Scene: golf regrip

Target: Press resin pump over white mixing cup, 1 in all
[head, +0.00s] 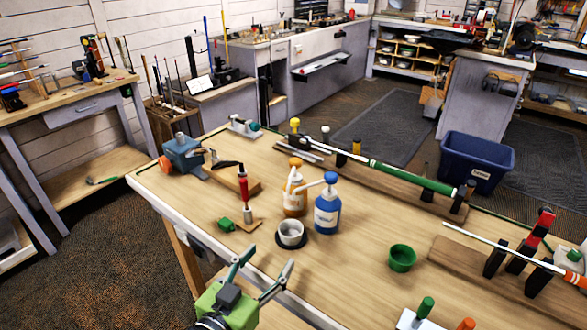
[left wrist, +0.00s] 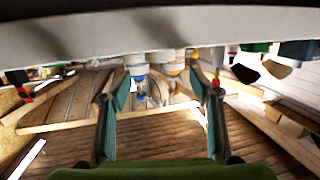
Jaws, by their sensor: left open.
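Two pump bottles stand side by side on the workbench (head: 345,265) in the head view: an amber bottle (head: 294,200) and a blue bottle (head: 327,213), each with a pump head and spout. I cannot tell which holds resin. The white mixing cup (head: 291,234) stands upright on a dark round base in front of them. My left gripper (head: 268,258) is open and empty at the bench's near edge, nearer to me than the cup. In the left wrist view its fingers (left wrist: 160,92) are spread wide, with the bottles small beyond them. My right gripper is not in view.
A red-handled tool (head: 243,186) stands left of the bottles, and a blue vise (head: 183,155) sits at the far left corner. A green cup (head: 402,258) stands to the right. Golf clubs (head: 420,178) lie in holders behind. The bench between the blue bottle and the green cup is clear.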

